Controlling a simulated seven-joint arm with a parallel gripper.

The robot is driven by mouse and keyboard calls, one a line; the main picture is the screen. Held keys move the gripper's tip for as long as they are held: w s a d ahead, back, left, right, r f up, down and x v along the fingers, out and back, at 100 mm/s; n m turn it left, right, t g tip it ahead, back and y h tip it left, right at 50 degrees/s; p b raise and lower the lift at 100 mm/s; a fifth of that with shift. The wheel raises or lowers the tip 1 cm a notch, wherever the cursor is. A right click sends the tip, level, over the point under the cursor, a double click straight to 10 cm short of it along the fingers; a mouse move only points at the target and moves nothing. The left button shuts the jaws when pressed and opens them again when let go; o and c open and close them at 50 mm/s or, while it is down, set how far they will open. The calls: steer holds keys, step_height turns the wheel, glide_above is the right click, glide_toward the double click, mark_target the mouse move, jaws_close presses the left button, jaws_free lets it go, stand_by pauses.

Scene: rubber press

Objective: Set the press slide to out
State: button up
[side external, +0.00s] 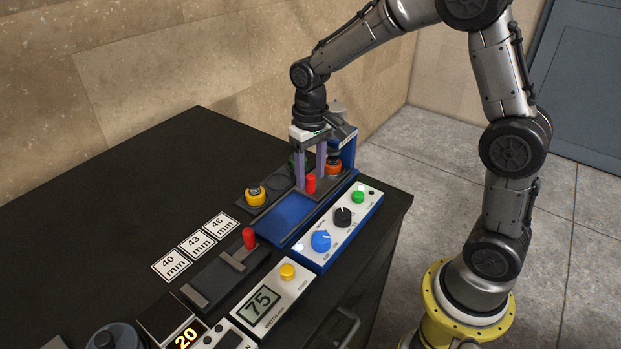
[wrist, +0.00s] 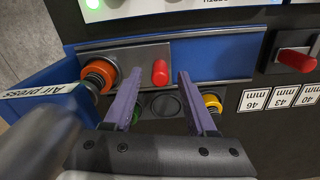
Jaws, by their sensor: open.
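The press slide is a grey plate (wrist: 137,52) with an upright red handle (side external: 311,184), seen in the wrist view too (wrist: 160,72). It sits at the air press end of a blue track (side external: 292,213). An orange and dark round part (wrist: 98,73) stands on the plate beside the blue air press (side external: 346,148). My gripper (wrist: 154,82) is open, with purple fingers pointing down. In the wrist view the handle appears between and just beyond the fingertips. I cannot tell whether either finger touches it.
A yellow-topped part (side external: 256,196) stands in a dark rack beside the track. A control panel (side external: 335,229) with knobs lies along the other side. Another red handle (side external: 249,238) stands on a dark fixture. The track away from the press is clear.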

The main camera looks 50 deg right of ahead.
steer(key=shift+f, duration=1)
jaws_close()
stand_by(0.8)
